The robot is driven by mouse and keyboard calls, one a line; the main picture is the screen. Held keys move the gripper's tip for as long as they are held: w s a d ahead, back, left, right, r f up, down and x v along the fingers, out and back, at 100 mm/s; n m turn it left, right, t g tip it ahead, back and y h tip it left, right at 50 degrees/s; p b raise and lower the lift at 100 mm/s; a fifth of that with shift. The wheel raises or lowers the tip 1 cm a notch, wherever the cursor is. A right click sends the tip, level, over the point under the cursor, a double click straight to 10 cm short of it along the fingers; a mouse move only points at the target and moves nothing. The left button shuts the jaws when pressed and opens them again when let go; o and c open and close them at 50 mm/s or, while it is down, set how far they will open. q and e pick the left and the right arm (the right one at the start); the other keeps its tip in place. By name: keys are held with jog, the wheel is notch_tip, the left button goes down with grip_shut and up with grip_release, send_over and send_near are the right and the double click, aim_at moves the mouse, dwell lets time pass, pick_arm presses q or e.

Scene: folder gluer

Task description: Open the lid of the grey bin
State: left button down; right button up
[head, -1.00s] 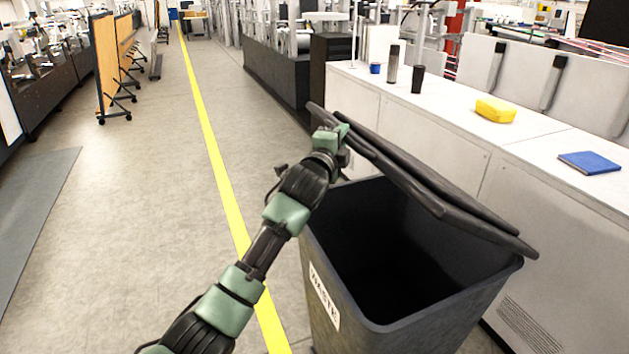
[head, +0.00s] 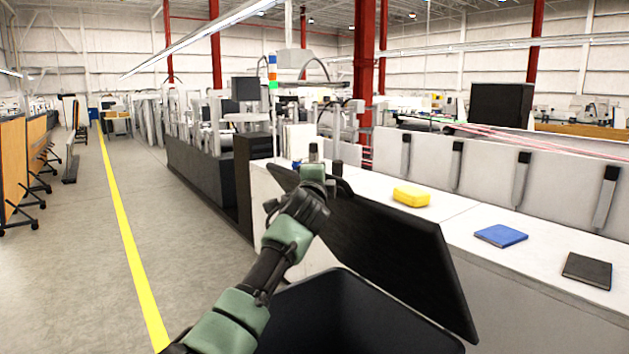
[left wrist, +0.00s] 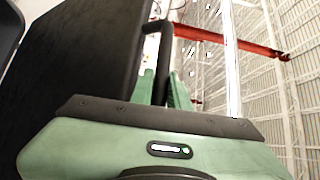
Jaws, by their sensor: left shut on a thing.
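The bin (head: 350,312) is dark grey and stands at the bottom of the head view, cut off by the picture edge. Its black lid (head: 390,245) is swung up steeply, and the bin's mouth is open. The lid fills the left of the left wrist view as a dark panel (left wrist: 75,60). My left gripper (head: 314,172) is at the lid's upper edge. In the left wrist view its green fingers (left wrist: 166,88) are shut on a dark bar, the lid handle (left wrist: 166,52). My right gripper is not in view.
A long white counter (head: 470,205) runs behind the lid, bearing a yellow block (head: 411,196), a blue book (head: 501,235) and a dark book (head: 588,269). The floor left of the bin, along the yellow line (head: 128,235), is clear.

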pick_arm(q)
jog(key=shift+r, duration=0.2)
jog(key=c, duration=1.4)
grip_release()
jog(key=shift+o, duration=0.2)
jog(key=shift+f, duration=0.1)
jog(key=shift+s+f, duration=0.1)
jog(key=shift+f, duration=0.05)
jog(key=s+a+b, duration=0.1)
jog(key=s+b, duration=0.3)
jog(key=s, duration=0.3)
jog(key=shift+s+a, duration=0.25)
